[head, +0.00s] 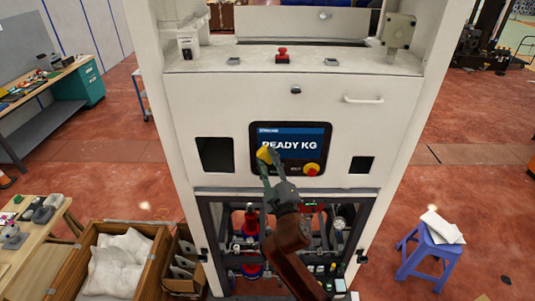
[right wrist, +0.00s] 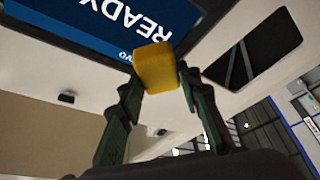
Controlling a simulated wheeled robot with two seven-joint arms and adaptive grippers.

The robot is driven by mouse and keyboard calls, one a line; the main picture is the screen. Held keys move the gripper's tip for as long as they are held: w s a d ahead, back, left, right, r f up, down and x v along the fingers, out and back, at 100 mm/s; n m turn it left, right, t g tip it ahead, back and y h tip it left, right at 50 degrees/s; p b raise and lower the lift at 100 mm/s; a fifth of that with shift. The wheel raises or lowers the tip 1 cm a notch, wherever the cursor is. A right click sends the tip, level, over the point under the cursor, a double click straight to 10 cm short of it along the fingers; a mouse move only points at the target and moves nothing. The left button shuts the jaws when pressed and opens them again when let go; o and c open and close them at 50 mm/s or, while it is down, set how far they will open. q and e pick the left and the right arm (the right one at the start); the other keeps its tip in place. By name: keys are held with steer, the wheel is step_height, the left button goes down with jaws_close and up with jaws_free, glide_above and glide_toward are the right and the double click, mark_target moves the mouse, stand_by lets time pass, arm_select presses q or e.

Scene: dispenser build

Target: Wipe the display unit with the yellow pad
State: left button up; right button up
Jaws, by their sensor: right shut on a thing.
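The display unit (head: 290,143) is a dark-framed screen reading "READY KG" on the white front panel of the machine. My right gripper (head: 266,160) is shut on the yellow pad (head: 264,155) at the lower left part of the screen. In the right wrist view the yellow pad (right wrist: 155,67) sits between the two green fingertips and overlaps the lower edge of the display (right wrist: 130,30). I cannot tell whether the pad touches the screen. My left gripper is not in view.
A red and yellow knob (head: 311,169) sits at the display's lower right. Dark openings (head: 215,154) flank the display. A wooden crate with white bags (head: 112,262) stands lower left. A blue stool (head: 430,247) stands on the right, with open floor around it.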

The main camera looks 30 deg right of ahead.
steer(key=shift+s+a, duration=0.2)
steer(key=shift+s, duration=0.15)
steer(key=shift+s+a+p, duration=0.2)
steer(key=shift+s+a, duration=0.2)
steer(key=shift+s, duration=0.25)
steer(key=shift+s+a+p, duration=0.15)
steer(key=shift+s+a, duration=0.2)
steer(key=shift+s, duration=0.25)
